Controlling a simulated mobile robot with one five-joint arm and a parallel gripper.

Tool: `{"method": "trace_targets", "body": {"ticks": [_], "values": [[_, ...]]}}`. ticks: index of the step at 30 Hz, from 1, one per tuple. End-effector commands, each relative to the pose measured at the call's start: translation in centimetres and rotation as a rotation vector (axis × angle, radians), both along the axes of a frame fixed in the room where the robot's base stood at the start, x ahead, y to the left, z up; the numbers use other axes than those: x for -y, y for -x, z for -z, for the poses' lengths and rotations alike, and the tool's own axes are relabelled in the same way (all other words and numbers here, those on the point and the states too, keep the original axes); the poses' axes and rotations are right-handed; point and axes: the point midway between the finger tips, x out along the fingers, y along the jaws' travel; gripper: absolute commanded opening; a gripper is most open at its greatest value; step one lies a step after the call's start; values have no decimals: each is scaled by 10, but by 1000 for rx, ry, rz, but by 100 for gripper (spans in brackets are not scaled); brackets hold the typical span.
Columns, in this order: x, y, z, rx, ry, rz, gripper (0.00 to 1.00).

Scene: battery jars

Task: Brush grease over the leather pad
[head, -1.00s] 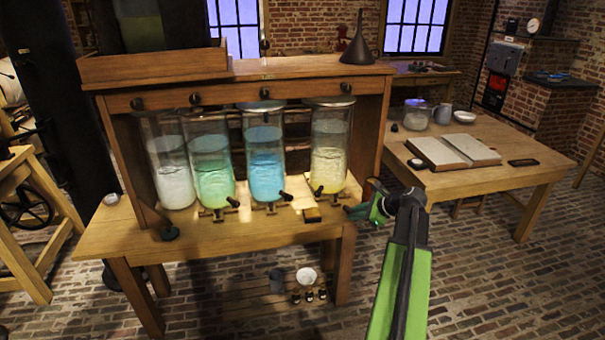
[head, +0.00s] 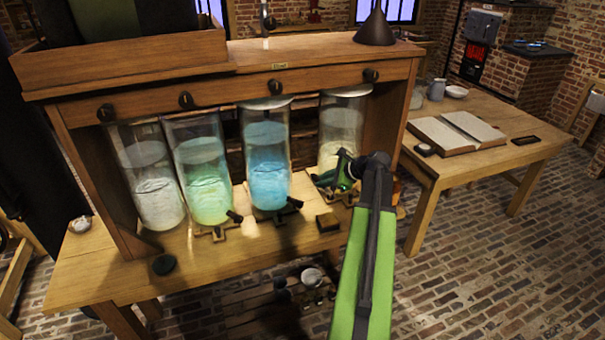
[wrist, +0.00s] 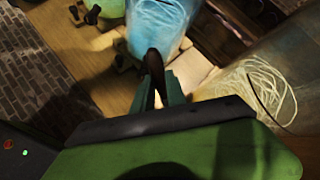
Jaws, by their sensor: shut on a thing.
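My gripper (head: 328,181) is low in front of the yellow-liquid jar (head: 341,130), just above the table. In the wrist view its teal fingers (wrist: 160,94) are shut on a slim dark brown thing (wrist: 154,66), which looks like a handle; its far end is not clear. I cannot tell for certain which thing is the leather pad. A small block with a dark top (head: 327,222) sits at the table's front, just below my gripper. A dark round piece (head: 164,264) lies at the front left. A small white-topped pot (head: 80,225) stands at the left edge.
Glass jars with white (head: 154,185), green (head: 203,170) and blue (head: 266,155) liquid stand under the wooden shelf (head: 300,52). Small taps or clamps (head: 222,228) stick out in front of them. A side table (head: 480,170) at right holds an open book (head: 455,132).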

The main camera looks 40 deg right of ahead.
Motion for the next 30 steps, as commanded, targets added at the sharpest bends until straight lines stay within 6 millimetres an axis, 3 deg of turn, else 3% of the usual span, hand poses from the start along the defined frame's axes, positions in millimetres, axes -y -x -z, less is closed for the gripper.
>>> {"method": "trace_targets", "body": {"ticks": [8, 15, 19, 25, 30], "values": [[-9, -6, -1, 2, -3, -13, 0], [-59, 25, -37, 71, -145, 35, 0], [-64, 29, -48, 101, -232, 44, 0], [-65, 28, -40, 102, -240, 43, 0], [-65, 28, -19, 101, -239, 43, 0]]}}
